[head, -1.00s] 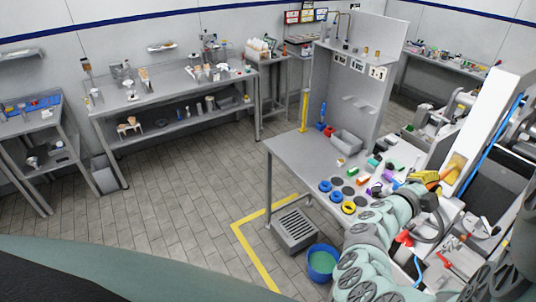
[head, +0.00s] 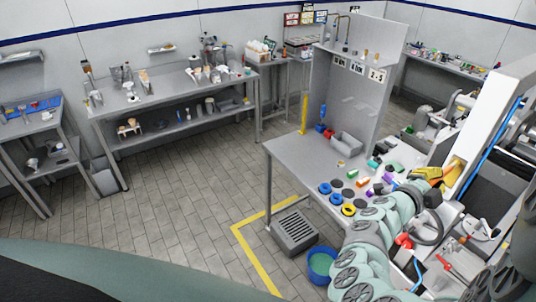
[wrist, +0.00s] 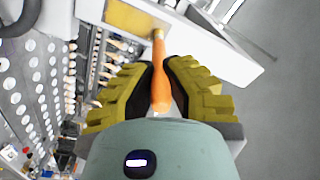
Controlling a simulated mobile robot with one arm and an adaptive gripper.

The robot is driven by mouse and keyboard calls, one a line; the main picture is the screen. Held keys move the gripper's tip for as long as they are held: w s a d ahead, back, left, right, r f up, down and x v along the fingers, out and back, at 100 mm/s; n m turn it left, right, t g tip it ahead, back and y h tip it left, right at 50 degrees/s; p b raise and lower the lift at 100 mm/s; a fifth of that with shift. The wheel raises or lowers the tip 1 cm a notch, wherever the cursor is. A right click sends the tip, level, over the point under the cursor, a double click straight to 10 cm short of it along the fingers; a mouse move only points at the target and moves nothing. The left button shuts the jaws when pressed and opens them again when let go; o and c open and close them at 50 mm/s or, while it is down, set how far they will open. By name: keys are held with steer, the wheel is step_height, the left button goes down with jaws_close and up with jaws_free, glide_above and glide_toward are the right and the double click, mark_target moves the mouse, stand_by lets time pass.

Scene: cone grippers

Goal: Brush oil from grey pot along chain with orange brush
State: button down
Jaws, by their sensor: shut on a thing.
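My gripper (wrist: 160,88) has yellow ribbed fingers and is shut on the orange handle of the brush (wrist: 159,72). In the wrist view the brush points up the picture. Its pale far end lies in front of a white housing with an amber panel (wrist: 130,18); I cannot tell whether it touches. In the head view my gripper (head: 428,173) is at the right, beside the white machine, and the brush is not clear there. I cannot make out the chain or the grey pot for certain in either view.
A grey bench (head: 300,155) carries blue and yellow rings, coloured blocks and a grey bin (head: 346,143). A white machine column (head: 490,115) rises close to my gripper. A blue bucket (head: 321,265) and a grated grey box (head: 294,232) stand on the floor.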

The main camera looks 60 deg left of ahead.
steer(key=shift+w+d+r, duration=0.1)
steer(key=shift+r, duration=0.45)
step_height(320, 180, down, 3)
steer(key=b, duration=0.3)
steer(key=shift+f, duration=0.1)
stand_by(0.4)
steer(key=s, duration=0.6)
steer(key=shift+a, duration=0.2)
steer(key=shift+s, duration=0.15)
